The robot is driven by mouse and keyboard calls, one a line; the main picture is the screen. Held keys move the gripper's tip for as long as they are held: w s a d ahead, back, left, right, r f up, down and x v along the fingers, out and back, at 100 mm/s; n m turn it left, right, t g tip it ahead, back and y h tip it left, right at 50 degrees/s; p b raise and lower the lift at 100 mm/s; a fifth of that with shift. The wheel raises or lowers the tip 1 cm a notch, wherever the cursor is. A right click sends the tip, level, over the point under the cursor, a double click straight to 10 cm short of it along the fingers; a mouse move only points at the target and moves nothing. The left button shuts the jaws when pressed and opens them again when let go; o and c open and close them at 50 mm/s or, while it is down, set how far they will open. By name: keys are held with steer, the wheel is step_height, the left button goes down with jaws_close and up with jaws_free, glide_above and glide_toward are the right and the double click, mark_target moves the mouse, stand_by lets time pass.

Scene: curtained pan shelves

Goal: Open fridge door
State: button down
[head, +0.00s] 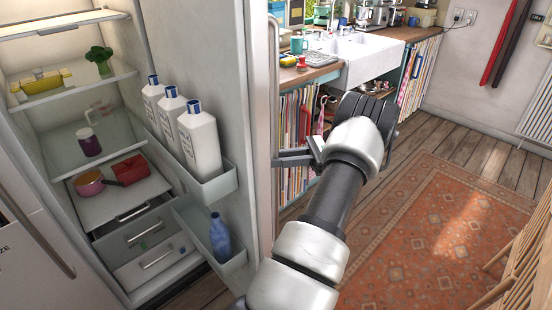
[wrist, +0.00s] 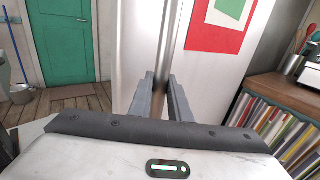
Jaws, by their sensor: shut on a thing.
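The fridge door (head: 195,50) stands swung open in the head view, its inner side with bottle racks facing me. The lit fridge interior (head: 95,120) shows at the left. The door's long vertical handle (head: 273,100) runs along its outer side. My gripper (head: 280,160) reaches the handle from the right. In the wrist view my gripper (wrist: 160,98) has its two fingers on either side of the handle (wrist: 170,50), shut on it. The door's outer face (wrist: 140,55) is white with a red and green paper on it. The exact finger contact is partly hidden.
White bottles (head: 200,140) and a blue bottle (head: 219,238) sit in the door racks. A counter with a white sink (head: 350,55) stands behind the door. A rug (head: 430,230) covers the floor at right, with a wooden chair (head: 525,250) at the right edge.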

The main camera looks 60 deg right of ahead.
steer(key=shift+w+r, duration=0.1)
steer(key=shift+w, duration=0.3)
steer(key=c, duration=1.6)
jaws_free()
steer(key=shift+w, duration=0.15)
steer(key=shift+c, duration=0.2)
steer(key=shift+s, duration=0.2)
steer(key=v, duration=1.2)
